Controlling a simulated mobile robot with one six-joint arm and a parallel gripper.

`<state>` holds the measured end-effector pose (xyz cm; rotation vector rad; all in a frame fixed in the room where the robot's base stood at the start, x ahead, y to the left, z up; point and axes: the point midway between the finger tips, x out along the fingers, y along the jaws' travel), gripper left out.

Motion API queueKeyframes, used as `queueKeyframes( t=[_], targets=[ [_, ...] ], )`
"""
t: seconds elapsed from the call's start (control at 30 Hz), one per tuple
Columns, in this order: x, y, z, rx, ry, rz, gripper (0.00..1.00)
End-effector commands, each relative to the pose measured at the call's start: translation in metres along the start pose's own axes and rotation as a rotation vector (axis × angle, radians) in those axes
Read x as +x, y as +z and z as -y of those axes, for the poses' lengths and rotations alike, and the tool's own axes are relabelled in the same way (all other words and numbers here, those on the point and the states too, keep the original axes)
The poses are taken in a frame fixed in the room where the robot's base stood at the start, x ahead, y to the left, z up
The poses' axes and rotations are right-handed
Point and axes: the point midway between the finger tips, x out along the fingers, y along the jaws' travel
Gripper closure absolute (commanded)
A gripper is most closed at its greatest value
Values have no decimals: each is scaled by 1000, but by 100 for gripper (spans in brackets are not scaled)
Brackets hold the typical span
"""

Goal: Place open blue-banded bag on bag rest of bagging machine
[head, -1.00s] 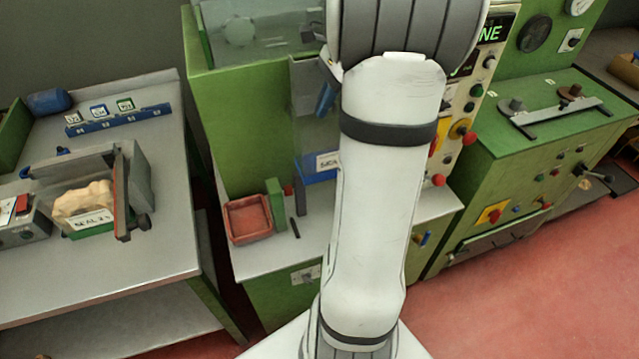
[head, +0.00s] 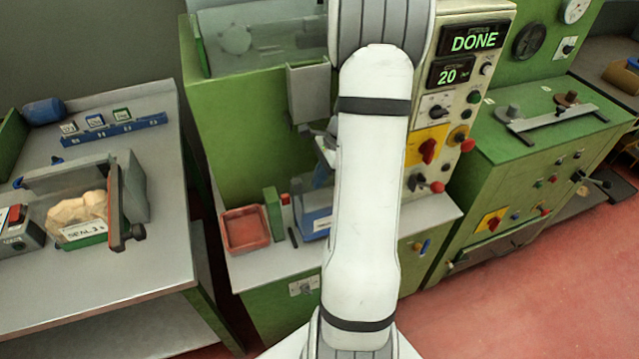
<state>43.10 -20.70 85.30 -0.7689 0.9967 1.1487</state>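A blue band with a pale label, which looks like the lower part of the blue-banded bag (head: 315,222), shows at the bagging machine's (head: 235,125) low front shelf, left of my arm. My arm covers its right side, and I cannot make out the bag's clear upper part or mouth. A grey chute (head: 308,95) hangs above it on the machine. My gripper (head: 322,160) is mostly behind my own forearm, below the chute and above the blue band. Its fingertips are too hidden to show whether they hold the bag. The bag rest itself cannot be told apart.
A red tray (head: 226,232) and a green block (head: 273,214) stand left of the blue band. The machine's panel (head: 466,60) reads DONE and 20. A green-banded bag of stoppers (head: 82,215) sits at a sealer on the left bench (head: 150,265). A green cabinet (head: 540,190) stands right.

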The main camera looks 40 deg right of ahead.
Motion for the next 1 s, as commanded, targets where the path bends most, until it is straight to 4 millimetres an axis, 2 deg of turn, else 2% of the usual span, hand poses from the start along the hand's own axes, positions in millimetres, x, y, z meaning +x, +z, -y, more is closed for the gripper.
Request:
queueKeyframes(
  t=[0.13, 0.5, 0.8, 1.0],
  targets=[
    [21, -8, 0, 1, 2, 2, 100],
    [27, -10, 0, 0, 1, 1, 100],
    [26, -10, 0, -1, 1, 1, 75],
    [26, -9, 0, -1, 1, 1, 75]
  ],
)
